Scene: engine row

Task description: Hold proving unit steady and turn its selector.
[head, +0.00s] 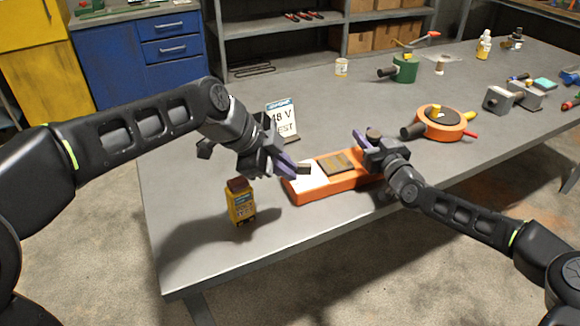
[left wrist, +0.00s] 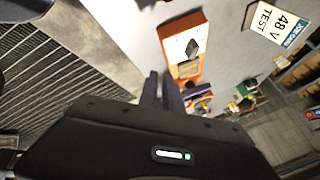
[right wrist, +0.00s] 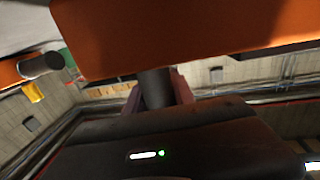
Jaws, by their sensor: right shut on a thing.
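The proving unit (head: 352,184) is a long orange box lying on the bench, with a white label and a brown panel on top. Its dark selector (head: 303,169) stands up at the left end; it also shows in the left wrist view (left wrist: 192,48). My left gripper (head: 292,166) is beside the selector, its fingers parallel with a narrow empty gap between them. My right gripper (head: 373,145) is shut on a dark post (right wrist: 155,87) at the unit's right end. The right wrist view shows the orange body (right wrist: 180,35) close by.
A "48 V TEST" sign (head: 282,121) stands behind the unit. A round orange device (head: 440,122) lies to the right. The bench (head: 220,255) is clear at front left.

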